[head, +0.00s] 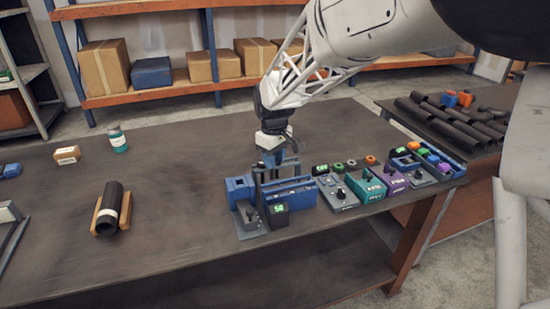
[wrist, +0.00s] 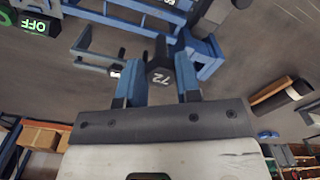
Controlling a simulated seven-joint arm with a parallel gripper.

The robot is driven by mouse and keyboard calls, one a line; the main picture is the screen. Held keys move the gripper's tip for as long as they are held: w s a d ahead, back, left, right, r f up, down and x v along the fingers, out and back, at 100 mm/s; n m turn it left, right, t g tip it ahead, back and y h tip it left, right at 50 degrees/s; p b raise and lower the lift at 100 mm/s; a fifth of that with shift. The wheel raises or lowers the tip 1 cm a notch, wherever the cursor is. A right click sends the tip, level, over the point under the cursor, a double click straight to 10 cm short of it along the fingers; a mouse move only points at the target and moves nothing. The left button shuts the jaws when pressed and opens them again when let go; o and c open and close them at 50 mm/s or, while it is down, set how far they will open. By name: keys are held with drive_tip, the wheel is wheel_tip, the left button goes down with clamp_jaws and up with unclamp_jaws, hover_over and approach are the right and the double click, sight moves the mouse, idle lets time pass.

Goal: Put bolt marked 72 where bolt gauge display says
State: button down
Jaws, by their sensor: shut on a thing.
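My gripper (head: 270,163) is above the blue fixture near the table's front edge. In the wrist view its blue fingers (wrist: 160,92) are shut on a dark bolt marked 72 (wrist: 159,70), whose white number faces the camera. In the head view I cannot make out the held bolt. The blue and grey bolt gauge (head: 240,187) stands below the gripper. Its dark display (head: 279,209) shows green digits that look like 54, but they are small. A dark upright part (head: 251,213) stands on its grey base; I cannot tell what it is.
Grey, teal (head: 366,187) and purple (head: 392,183) boxes with green displays stand right of the gauge. Beyond them is a rack of coloured caps (head: 435,160). A dark pipe (head: 111,205) lies in a wooden cradle at left. The table between is clear.

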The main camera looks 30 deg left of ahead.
drive_tip(key=shift+f, duration=0.2)
drive_tip(key=shift+f, duration=0.95)
drive_tip(key=shift+f, duration=0.2)
drive_tip(key=shift+f, duration=1.5)
drive_tip(key=shift+f, duration=1.2)
idle(1.0)
drive_tip(key=shift+c, duration=1.7)
unclamp_jaws()
drive_tip(key=shift+r, duration=0.1)
